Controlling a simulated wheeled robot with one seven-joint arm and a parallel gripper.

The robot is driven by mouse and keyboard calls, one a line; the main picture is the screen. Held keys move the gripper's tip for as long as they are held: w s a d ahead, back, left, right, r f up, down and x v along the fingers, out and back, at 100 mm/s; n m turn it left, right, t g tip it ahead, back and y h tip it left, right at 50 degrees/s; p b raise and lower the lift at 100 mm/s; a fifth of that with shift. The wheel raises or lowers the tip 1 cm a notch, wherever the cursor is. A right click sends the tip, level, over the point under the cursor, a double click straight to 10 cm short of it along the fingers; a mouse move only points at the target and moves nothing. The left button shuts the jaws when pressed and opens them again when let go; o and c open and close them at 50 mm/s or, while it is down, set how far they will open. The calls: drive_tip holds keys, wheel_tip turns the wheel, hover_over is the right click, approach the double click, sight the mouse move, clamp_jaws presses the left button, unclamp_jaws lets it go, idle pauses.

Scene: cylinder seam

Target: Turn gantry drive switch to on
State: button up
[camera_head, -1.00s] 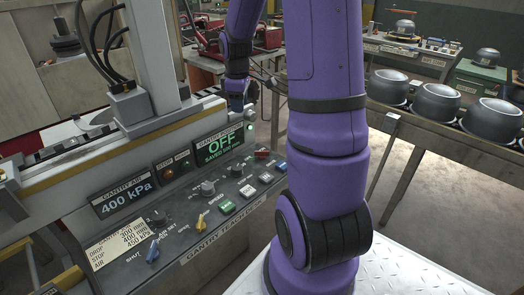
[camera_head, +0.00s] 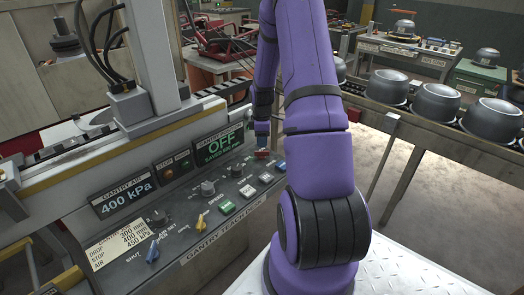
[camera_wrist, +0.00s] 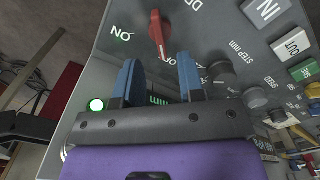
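The gantry drive switch is a red knob (camera_wrist: 160,32) on the grey control panel, between the printed words ON and OFF in the wrist view. The white line on its grip points toward the OFF side. In the head view the red switch (camera_head: 262,154) shows at the panel's far end, just below my gripper (camera_head: 262,140). In the wrist view my gripper (camera_wrist: 158,62) is open, its two blue fingers apart. The knob lies ahead of the gap between the fingertips, and contact is not clear. The display (camera_head: 219,147) reads OFF in green.
More panel controls lie close by: a black STEP knob (camera_wrist: 222,72), push buttons (camera_head: 249,191), a yellow switch (camera_head: 202,221) and a blue switch (camera_head: 152,251). The gantry beam (camera_head: 110,160) runs behind the panel. A bench with metal cylinders (camera_head: 436,102) stands at the right.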

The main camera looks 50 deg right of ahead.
sight(262, 154)
drive_tip(key=shift+f, duration=2.7)
clamp_jaws()
